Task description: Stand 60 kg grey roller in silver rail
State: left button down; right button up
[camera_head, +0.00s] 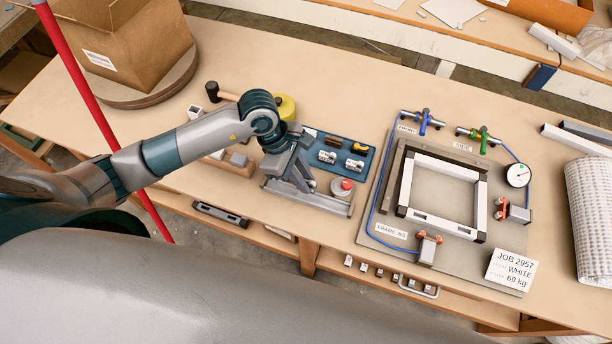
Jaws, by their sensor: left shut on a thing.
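My left gripper (284,148) comes in from the left and points down at the left end of the blue tray. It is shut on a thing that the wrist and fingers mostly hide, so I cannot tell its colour. The blue tray (368,148) holds several small rollers, among them two silver-grey ones (327,157) and a yellow-and-black one (360,148). A long silver rail (308,197) lies in the grey fixture just below the gripper. I cannot tell whether the held thing touches it. My right gripper is not in view.
A job card (510,270) reads "WHITE 60 kg". A cardboard box (125,45) and mallet (212,91) lie left.

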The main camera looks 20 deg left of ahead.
pick_arm(q)
jog(key=shift+f, duration=0.15)
jog(key=shift+f+b, duration=0.9)
jog(key=shift+f, duration=0.85)
jog(key=shift+b, duration=0.5)
dwell(0.7)
jog(key=shift+f+b, duration=0.85)
jog(key=shift+b, duration=0.4)
dwell(0.9)
dwell(0.3)
jog(key=c, duration=1.4)
grip_release()
